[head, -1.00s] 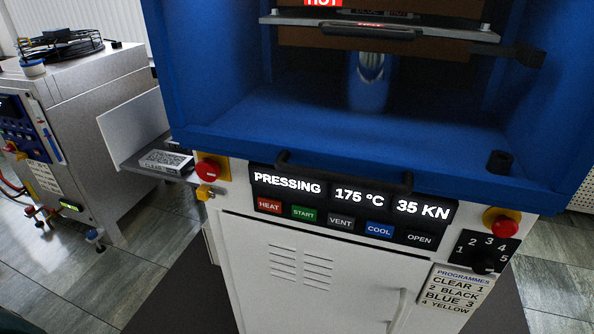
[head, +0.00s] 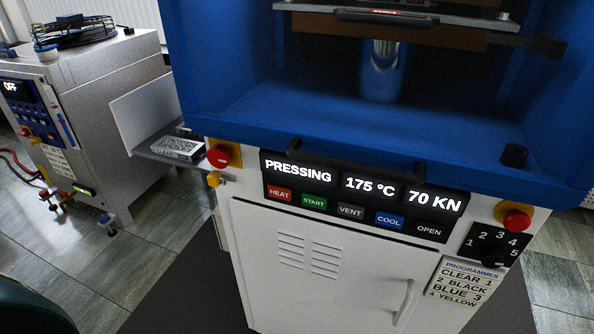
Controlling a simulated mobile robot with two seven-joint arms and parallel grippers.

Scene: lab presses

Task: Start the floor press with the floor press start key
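The floor press (head: 345,265) stands in front of me, with a blue upper frame and a white cabinet. Its display (head: 371,187) reads PRESSING, 175 °C and 70 KN. The green START key (head: 314,202) sits below the display, between the red HEAT key (head: 280,193) and the VENT key (head: 350,211). The blue COOL key (head: 389,220) and the OPEN key (head: 429,231) are further right. Inside the frame, a shiny ram (head: 382,72) stands under the brown and metal plates (head: 390,30). Neither of my grippers is in view.
Red buttons on yellow bases sit at the left (head: 219,155) and right (head: 516,219) of the panel.

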